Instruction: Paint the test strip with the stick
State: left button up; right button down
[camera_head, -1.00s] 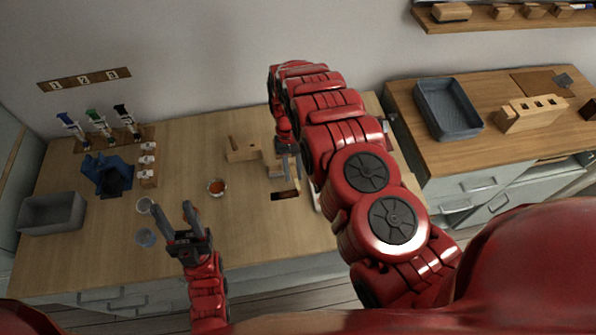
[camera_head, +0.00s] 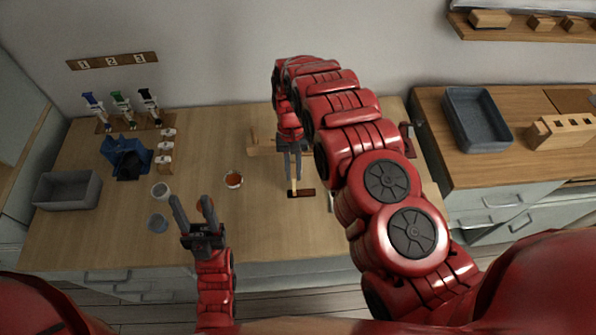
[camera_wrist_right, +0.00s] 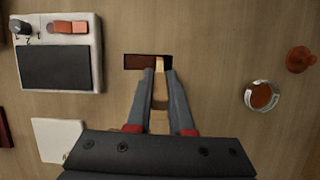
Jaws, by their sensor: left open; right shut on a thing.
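The test strip (camera_head: 304,193) is a small dark reddish-brown rectangle flat on the wooden table; it also shows in the right wrist view (camera_wrist_right: 140,61). My right gripper (camera_head: 293,176) is shut on a pale wooden stick (camera_wrist_right: 159,88). The stick points down at the strip, and its tip overlaps the strip in both views; I cannot tell whether it touches.
A wooden block (camera_head: 262,147) stands behind my right gripper. The wrist view shows a white device with a dark plate (camera_wrist_right: 58,53) and a white tile (camera_wrist_right: 57,140).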

jog(key=shift+a+f+b, duration=0.1)
jog(key=shift+a+b, duration=0.7)
jog(key=shift+a, duration=0.55)
jog(key=shift+w+b, duration=0.7)
jog(key=shift+b, duration=0.35)
jog(key=shift+d, duration=2.7)
jog(key=shift+d+b, duration=0.45)
jog(key=shift+d, duration=1.7)
jog(key=shift+a+b, duration=1.95)
jog(key=shift+a, duration=2.95)
